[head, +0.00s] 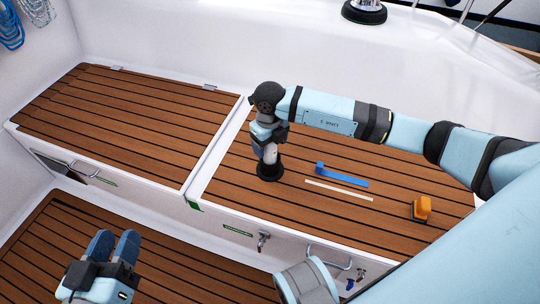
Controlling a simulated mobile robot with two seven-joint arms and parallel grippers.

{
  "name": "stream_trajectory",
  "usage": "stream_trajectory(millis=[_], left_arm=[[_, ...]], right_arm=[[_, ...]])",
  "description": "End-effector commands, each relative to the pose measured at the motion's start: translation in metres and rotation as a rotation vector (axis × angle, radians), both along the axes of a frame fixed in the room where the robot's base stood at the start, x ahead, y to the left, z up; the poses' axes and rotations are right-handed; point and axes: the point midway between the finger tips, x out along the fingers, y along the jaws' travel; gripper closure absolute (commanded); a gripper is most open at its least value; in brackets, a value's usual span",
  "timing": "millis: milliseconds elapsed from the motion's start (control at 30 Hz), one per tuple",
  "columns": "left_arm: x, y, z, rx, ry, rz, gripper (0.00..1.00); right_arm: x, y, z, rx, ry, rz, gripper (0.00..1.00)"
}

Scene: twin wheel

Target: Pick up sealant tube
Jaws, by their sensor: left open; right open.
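What looks like the sealant tube (271,155) stands upright on the right-hand slatted bench, a pale grey cylinder above a wide black round base. Its upper part is hidden by my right gripper (265,148). That gripper points down at the tube, open, with a blue finger on its left side. I cannot tell whether the fingers touch the tube. My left gripper (114,246) is open and empty at the lower left, over the slatted floor, well away from the tube.
A blue strip (345,177), a thin cream strip (338,190) and an orange block-like object (421,208) lie right of the tube. The left slatted bench (120,115) is clear. Latches and a handle (330,257) line the bench front. A white wall rises behind.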

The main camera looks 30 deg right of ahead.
Motion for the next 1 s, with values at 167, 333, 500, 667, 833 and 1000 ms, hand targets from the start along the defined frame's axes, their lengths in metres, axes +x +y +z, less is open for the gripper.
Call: stream_trajectory(millis=[167,333,500,667,833,1000], left_arm=[[0.0006,0.0001,-0.006,0.015,0.008,-0.007,0.57],[0.0005,0.0001,-0.0052,0.016,0.009,-0.007,0.57],[0.0006,0.0,-0.0053,0.015,0.008,-0.007,0.57],[0.0008,0.0001,-0.0053,0.016,0.008,-0.007,0.57],[0.0008,0.0001,-0.0053,0.016,0.008,-0.007,0.57],[0.0009,0.0001,-0.002,0.014,0.006,-0.006,0.57]], right_arm=[[0.0003,-0.0006,-0.0131,-0.001,0.0,0.0,0.26],[0.0002,-0.0006,-0.0124,-0.001,0.0,0.0,0.26],[0.0002,-0.0006,-0.0123,-0.001,0.0,0.0,0.58],[0.0002,-0.0006,-0.012,-0.001,-0.001,-0.001,0.8],[0.0003,-0.0006,-0.0118,-0.001,-0.001,-0.001,0.8],[0.0005,-0.0006,-0.0053,0.0,-0.002,0.0,0.8]])
